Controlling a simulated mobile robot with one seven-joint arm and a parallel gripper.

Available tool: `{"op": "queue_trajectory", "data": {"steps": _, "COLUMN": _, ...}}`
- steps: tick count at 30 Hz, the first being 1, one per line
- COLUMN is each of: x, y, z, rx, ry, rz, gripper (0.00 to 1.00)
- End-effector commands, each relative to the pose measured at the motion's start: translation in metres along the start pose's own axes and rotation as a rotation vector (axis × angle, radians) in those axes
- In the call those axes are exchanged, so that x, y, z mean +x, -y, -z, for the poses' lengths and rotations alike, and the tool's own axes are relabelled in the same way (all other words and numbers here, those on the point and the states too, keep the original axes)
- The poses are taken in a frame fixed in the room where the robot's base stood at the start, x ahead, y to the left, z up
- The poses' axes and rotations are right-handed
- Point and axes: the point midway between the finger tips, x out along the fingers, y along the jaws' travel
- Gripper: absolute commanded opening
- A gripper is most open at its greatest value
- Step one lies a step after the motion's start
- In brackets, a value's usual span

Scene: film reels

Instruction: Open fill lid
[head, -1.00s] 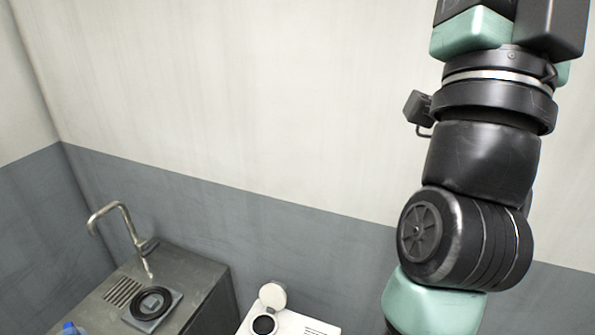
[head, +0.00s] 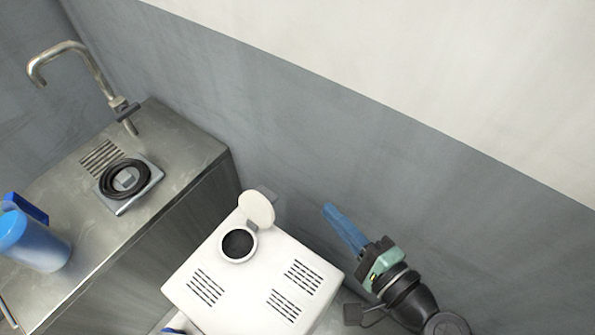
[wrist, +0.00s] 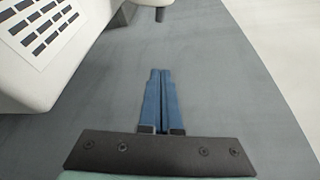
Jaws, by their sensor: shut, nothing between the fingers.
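The fill lid (head: 257,209) is a round white cap on top of a white box-shaped machine (head: 208,262). It stands tilted up on its hinge at the back of the round dark fill opening (head: 238,245), which is uncovered. My gripper (head: 328,210) has blue fingers and is to the right of the lid, apart from it, near the grey wall. In the wrist view the two blue fingers (wrist: 160,72) lie together, shut and empty, with the white machine at the upper left.
A metal counter (head: 190,140) stands at the left with a tap (head: 75,55), a black ring on a square plate (head: 125,179) and a blue jug (head: 35,240). The grey wall (head: 330,130) runs close behind the machine and my gripper.

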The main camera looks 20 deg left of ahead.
Motion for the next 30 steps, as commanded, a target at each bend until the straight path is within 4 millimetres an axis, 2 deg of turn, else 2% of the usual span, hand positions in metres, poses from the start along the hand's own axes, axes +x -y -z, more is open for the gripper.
{"op": "queue_trajectory", "data": {"steps": 2, "x": -0.004, "y": -0.011, "z": -0.003, "rx": 0.044, "ry": 0.017, "rz": 0.014, "gripper": 0.0}}
{"op": "queue_trajectory", "data": {"steps": 5, "x": 0.0, "y": -0.011, "z": -0.005, "rx": 0.058, "ry": 0.026, "rz": 0.021, "gripper": 0.0}}
{"op": "queue_trajectory", "data": {"steps": 8, "x": 0.012, "y": -0.009, "z": -0.006, "rx": 0.056, "ry": 0.027, "rz": 0.02, "gripper": 0.0}}
{"op": "queue_trajectory", "data": {"steps": 20, "x": 0.097, "y": -0.006, "z": -0.008, "rx": 0.052, "ry": 0.027, "rz": 0.02, "gripper": 0.0}}
{"op": "queue_trajectory", "data": {"steps": 24, "x": 0.088, "y": -0.005, "z": -0.027, "rx": 0.053, "ry": 0.022, "rz": 0.018, "gripper": 0.0}}
{"op": "queue_trajectory", "data": {"steps": 30, "x": 0.082, "y": -0.005, "z": -0.042, "rx": 0.052, "ry": 0.023, "rz": 0.019, "gripper": 0.0}}
